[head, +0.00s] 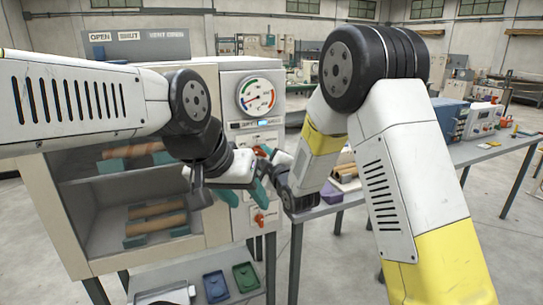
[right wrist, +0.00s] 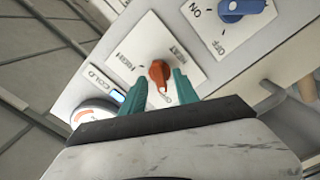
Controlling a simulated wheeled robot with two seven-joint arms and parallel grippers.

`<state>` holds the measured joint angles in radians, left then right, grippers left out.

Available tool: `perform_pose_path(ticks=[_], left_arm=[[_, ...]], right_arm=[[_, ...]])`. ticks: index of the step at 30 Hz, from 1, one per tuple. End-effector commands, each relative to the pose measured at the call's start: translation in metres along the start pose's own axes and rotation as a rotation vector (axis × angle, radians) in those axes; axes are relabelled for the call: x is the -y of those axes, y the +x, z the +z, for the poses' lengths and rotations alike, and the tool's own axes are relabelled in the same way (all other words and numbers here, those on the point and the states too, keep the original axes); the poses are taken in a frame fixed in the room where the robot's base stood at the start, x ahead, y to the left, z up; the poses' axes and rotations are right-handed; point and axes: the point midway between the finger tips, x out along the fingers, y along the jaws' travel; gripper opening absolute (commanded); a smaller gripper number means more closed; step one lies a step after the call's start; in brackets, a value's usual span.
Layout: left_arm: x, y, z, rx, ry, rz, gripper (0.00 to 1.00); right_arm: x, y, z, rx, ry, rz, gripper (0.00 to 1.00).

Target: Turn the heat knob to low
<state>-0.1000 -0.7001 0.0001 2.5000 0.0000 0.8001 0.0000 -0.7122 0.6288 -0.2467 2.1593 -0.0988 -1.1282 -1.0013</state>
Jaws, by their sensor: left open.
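The heat knob (right wrist: 160,72) is red-orange, on a white plate marked HEAT and HIGH in the right wrist view. It also shows in the head view (head: 259,151), partly hidden. My right gripper (right wrist: 161,88) has its teal fingers on either side of this knob, with small gaps visible, so it looks open around it. In the head view my right gripper (head: 265,153) reaches the panel from the right. My left gripper (head: 243,196) is open and empty in front of the machine, below the heat knob. The knob's exact pointing is hard to read.
A round gauge (head: 257,97) and a small display (right wrist: 118,96) sit beside the heat knob. A blue ON/OFF knob (right wrist: 240,8) and a lower orange knob (head: 259,218) share the panel. Rolls (head: 157,223) lie on shelves left. A table (head: 490,152) stands right.

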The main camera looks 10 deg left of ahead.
Motion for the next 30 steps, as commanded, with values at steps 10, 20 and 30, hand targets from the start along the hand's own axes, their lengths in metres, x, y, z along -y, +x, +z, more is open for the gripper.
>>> perform_pose_path(ticks=[10, 20, 30], left_arm=[[0.0, 0.0, 0.0, 0.0, 0.0, 0.0, 0.48], [0.0, 0.0, 0.0, 0.0, 0.0, 0.0, 0.48], [0.0, 0.0, 0.0, 0.0, 0.0, 0.0, 0.48]], right_arm=[[-0.0002, 0.013, 0.0, 0.001, 0.001, 0.0, 0.36], [-0.0001, 0.0127, 0.0001, 0.001, 0.001, 0.0, 0.0], [-0.0001, 0.0125, 0.0003, 0.001, 0.03, -0.001, 0.0]])
